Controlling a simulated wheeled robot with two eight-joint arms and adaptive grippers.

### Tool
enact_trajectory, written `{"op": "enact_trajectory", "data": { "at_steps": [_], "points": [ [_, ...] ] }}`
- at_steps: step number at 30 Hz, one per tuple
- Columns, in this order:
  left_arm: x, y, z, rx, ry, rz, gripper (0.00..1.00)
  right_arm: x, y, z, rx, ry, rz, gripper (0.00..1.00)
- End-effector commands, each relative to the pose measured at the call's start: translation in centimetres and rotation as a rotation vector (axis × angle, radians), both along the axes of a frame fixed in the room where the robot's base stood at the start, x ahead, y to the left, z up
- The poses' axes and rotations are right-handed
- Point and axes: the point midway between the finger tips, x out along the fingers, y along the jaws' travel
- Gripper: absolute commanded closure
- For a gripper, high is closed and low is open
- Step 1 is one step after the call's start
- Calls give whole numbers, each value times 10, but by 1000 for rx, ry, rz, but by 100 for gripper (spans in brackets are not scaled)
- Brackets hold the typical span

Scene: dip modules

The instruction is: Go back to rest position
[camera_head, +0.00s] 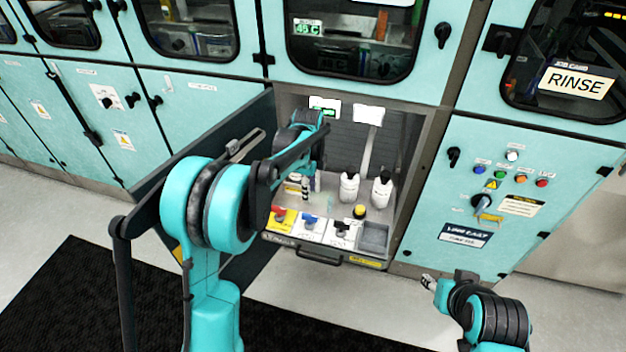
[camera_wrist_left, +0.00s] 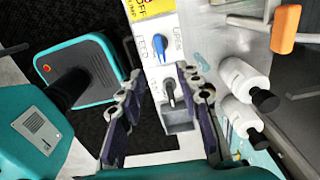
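My left arm (camera_head: 222,205) reaches up into the open compartment in the machine front. Its gripper is mostly hidden behind the arm in the head view. In the left wrist view the left gripper (camera_wrist_left: 167,92) has its two fingers spread wide with nothing held between them. Beyond them are a blue knob (camera_wrist_left: 168,55) and a black knob (camera_wrist_left: 170,92) on a white panel. My right gripper (camera_head: 429,283) is low in front of the rinse cabinet, apart from it; its fingers are too small to judge.
The open compartment's lower drawer (camera_head: 330,257) carries red, blue and black knobs and a grey tray (camera_head: 373,237). Two white bottles (camera_head: 349,187) stand behind. A black mat (camera_head: 60,300) covers the floor.

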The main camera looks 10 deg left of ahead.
Motion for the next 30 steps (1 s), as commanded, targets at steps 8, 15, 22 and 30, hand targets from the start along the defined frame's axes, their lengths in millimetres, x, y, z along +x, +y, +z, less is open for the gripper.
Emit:
{"op": "enact_trajectory", "data": {
  "at_steps": [8, 15, 22, 30],
  "points": [
    [-4, 0, 6, 0, -10, 26, 66, 0, 0, 0, 0, 0, 0, 60],
    [-51, 1, 57, -21, -125, 327, 66, 0, 0, 0, 0, 0, 0, 60],
    [-120, 2, 98, -107, -273, 737, 66, 0, 0, 0, 0, 0, 0, 60],
    [-202, 2, 105, -289, -410, 1199, 66, 0, 0, 0, 0, 0, 0, 60]
  ]
}}
